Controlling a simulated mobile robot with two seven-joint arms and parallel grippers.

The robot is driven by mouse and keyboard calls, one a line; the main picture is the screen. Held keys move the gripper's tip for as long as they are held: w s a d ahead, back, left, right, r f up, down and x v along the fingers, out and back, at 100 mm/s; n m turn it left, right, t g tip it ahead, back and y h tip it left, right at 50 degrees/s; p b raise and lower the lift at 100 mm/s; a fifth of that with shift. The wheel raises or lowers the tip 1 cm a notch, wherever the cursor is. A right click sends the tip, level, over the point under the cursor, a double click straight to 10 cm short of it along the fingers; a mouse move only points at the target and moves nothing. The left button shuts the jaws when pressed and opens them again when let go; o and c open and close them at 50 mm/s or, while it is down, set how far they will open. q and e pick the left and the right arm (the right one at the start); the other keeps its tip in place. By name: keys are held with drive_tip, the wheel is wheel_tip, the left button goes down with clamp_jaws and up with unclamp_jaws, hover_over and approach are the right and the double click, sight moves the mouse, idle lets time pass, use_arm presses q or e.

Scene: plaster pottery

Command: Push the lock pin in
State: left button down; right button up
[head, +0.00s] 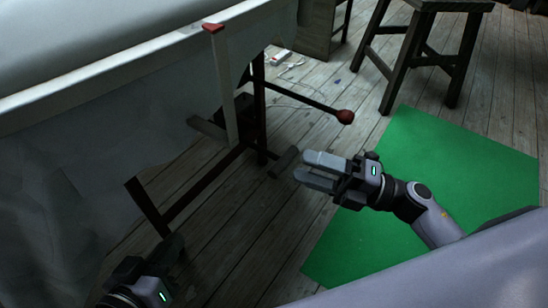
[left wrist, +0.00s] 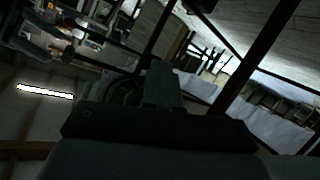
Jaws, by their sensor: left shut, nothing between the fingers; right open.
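A dark rod with a reddish-brown knob (head: 345,116) sticks out to the right from the dark metal frame (head: 260,105) under the long table. No part is clearly recognisable as the lock pin; I cannot tell whether this rod is it. My left gripper (head: 172,248) is dark and low at the left of the head view, apart from the frame legs. In the left wrist view its fingers (left wrist: 162,85) are together with nothing between them. My right gripper (head: 302,170) is open and empty, below and left of the knob, over the floor.
A pale upright post with a red top (head: 213,28) stands against the table edge (head: 130,62). A grey sheet (head: 70,170) hangs at the left. A dark wooden stool (head: 420,50) stands at the back right. A green mat (head: 440,185) lies on the plank floor.

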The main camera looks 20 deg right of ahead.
drive_tip(key=f+b+x, duration=0.1)
drive_tip(key=x, duration=0.6)
drive_tip(key=shift+n+g, duration=0.4)
drive_tip(key=shift+w+a+r, duration=0.1)
drive_tip(key=shift+w, duration=0.05)
clamp_jaws()
